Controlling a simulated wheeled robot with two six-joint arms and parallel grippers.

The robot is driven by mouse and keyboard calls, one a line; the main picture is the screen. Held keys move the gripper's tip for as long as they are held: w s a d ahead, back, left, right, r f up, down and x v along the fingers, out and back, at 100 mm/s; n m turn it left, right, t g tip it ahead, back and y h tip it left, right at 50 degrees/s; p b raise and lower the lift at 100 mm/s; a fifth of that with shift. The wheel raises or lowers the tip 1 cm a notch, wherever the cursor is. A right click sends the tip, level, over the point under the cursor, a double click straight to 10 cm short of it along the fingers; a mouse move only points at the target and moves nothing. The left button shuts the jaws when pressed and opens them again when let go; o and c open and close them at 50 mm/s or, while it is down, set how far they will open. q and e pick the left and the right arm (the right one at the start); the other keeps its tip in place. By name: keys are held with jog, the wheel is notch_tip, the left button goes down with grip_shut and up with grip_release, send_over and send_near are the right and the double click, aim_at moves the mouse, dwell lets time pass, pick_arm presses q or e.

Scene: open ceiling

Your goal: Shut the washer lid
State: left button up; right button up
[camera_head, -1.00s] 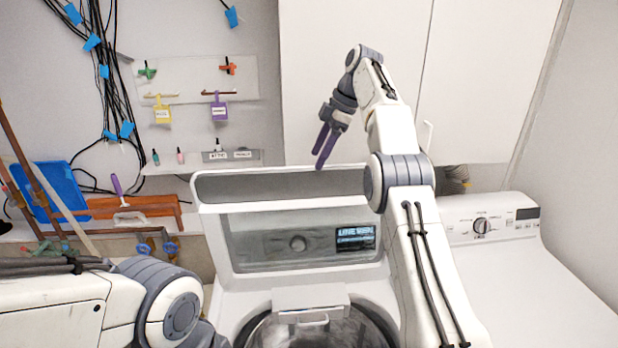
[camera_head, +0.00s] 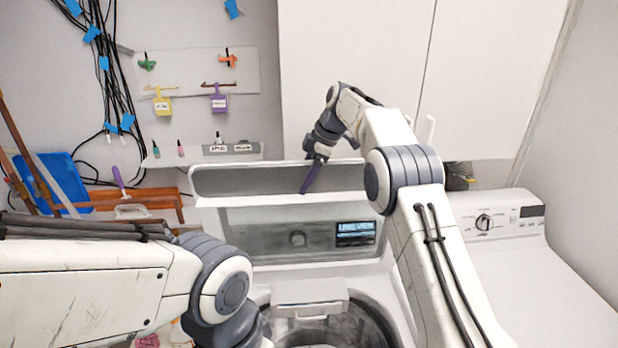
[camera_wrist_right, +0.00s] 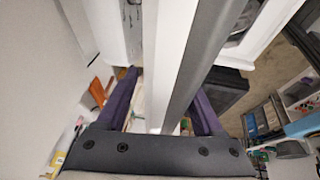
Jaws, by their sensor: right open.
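The washer (camera_head: 399,300) has its lid (camera_head: 215,225) standing raised, with the control panel's knob and lit display showing through its window. The tub opening (camera_head: 330,330) below is uncovered. My right gripper (camera_head: 307,185) is at the lid's upper edge, its purple fingers pointing down and overlapping the lid's upper part in the head view. In the right wrist view my right gripper (camera_wrist_right: 163,110) is open, with a long white and grey edge, seemingly the lid (camera_wrist_right: 170,60), running between its fingers. Contact cannot be told. My left arm enters at lower left; its gripper is out of frame.
A second white machine (camera_head: 540,265) with a dial stands at the right. White cabinets (camera_head: 350,70) hang behind and above the washer. A wooden rack (camera_head: 160,205), a blue panel (camera_head: 60,180) and hanging cables are at the left.

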grip_shut()
dwell(1.3)
